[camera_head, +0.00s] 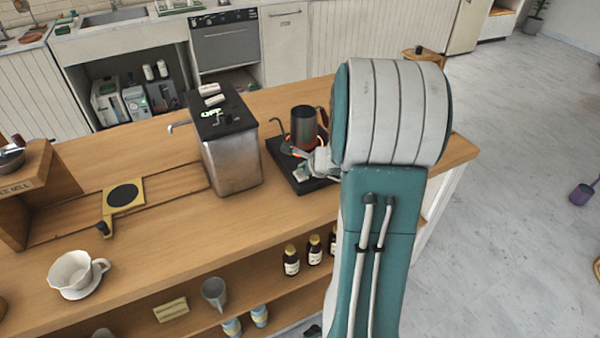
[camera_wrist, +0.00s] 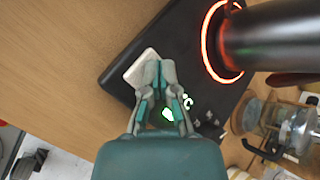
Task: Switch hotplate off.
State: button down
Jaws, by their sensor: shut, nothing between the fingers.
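The black hotplate (camera_head: 283,158) stands on the wooden counter, and its ring (camera_wrist: 212,40) glows red. A dark cylindrical pot (camera_head: 303,122) is on the ring; it also shows in the wrist view (camera_wrist: 275,40). In the wrist view, a white switch-like block (camera_wrist: 139,68) sits at the near edge of the hotplate. My gripper (camera_wrist: 160,70) is shut and empty, its tips right beside the block; I cannot tell whether they touch. Green lit marks (camera_wrist: 187,100) on the hotplate are partly hidden behind the fingers. In the head view my arm hides part of the hotplate.
A metal box (camera_head: 232,160) with an "OFF" display on its dark top stands left of the hotplate. A glass jug-like vessel (camera_wrist: 290,128) stands near the pot. A white dripper (camera_head: 75,272) is at the counter's left. Bottles (camera_head: 291,262) stand on the shelf below.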

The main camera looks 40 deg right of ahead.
jog(key=shift+f, duration=0.15)
jog(key=shift+r, duration=1)
jog(key=shift+r, duration=3)
